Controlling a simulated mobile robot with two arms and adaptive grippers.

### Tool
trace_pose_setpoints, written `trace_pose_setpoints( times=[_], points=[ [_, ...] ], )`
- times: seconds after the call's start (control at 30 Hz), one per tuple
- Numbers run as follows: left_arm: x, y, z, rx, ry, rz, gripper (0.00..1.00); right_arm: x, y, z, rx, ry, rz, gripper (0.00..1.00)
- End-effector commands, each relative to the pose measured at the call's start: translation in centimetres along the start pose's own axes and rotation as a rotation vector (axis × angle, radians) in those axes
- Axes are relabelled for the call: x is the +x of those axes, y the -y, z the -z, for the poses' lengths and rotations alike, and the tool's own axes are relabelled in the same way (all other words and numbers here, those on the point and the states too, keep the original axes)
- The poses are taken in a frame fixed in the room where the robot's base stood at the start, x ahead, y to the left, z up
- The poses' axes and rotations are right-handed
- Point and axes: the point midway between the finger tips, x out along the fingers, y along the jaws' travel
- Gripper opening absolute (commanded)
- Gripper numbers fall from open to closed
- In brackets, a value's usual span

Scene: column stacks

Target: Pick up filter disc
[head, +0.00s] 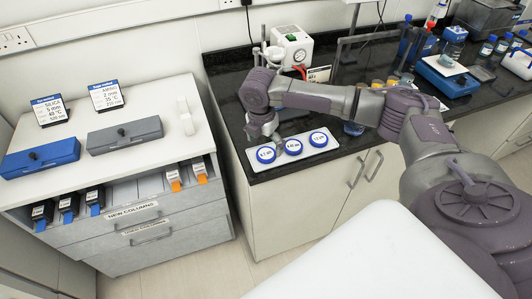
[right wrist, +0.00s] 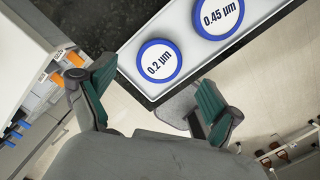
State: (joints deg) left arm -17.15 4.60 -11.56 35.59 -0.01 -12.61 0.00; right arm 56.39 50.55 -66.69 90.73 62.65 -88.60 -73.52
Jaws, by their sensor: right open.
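Three round filter discs with blue rims and white labelled faces lie in a row on a white tray (head: 331,150) at the counter's front edge. The middle disc (head: 293,146) reads 0.45 µm there (right wrist: 217,15). The right disc (head: 318,139) has a label too small to read for sure. My right gripper (head: 262,135) is open and empty above the left end of the tray. My left gripper is out of view.
A white drawer cabinet (head: 130,190) with blue and grey boxes and several columns stands left, across a gap. Behind my right arm are a white device (head: 291,45), bottles and a blue balance (head: 446,75) on the black counter (head: 228,88).

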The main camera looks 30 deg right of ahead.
Motion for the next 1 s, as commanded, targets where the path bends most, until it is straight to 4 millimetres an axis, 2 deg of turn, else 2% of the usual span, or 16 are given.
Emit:
trace_pose_setpoints(
  times=[0.1,0.23,0.5,0.57,0.8,0.83,1.0],
  points=[
    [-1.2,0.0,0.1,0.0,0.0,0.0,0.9,1.6,0.1,0.3,0.0,-0.001,0.004,0.91],
    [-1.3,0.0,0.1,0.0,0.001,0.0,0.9,3.2,0.0,0.2,0.0,0.0,0.003,0.91],
    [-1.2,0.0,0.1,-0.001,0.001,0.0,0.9,3.8,0.0,0.2,-0.001,0.0,0.0,0.91],
    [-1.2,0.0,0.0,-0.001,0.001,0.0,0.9,3.7,0.0,0.2,-0.001,0.0,0.0,0.84],
    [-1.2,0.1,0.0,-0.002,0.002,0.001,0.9,3.7,0.0,0.2,0.0,0.0,0.0,0.44],
    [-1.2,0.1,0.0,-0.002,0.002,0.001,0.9,3.7,0.0,0.2,0.0,0.0,0.0,0.42],
    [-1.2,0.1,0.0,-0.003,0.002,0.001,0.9,3.7,0.0,0.2,0.0,0.0,0.0,0.42]
  ],
)
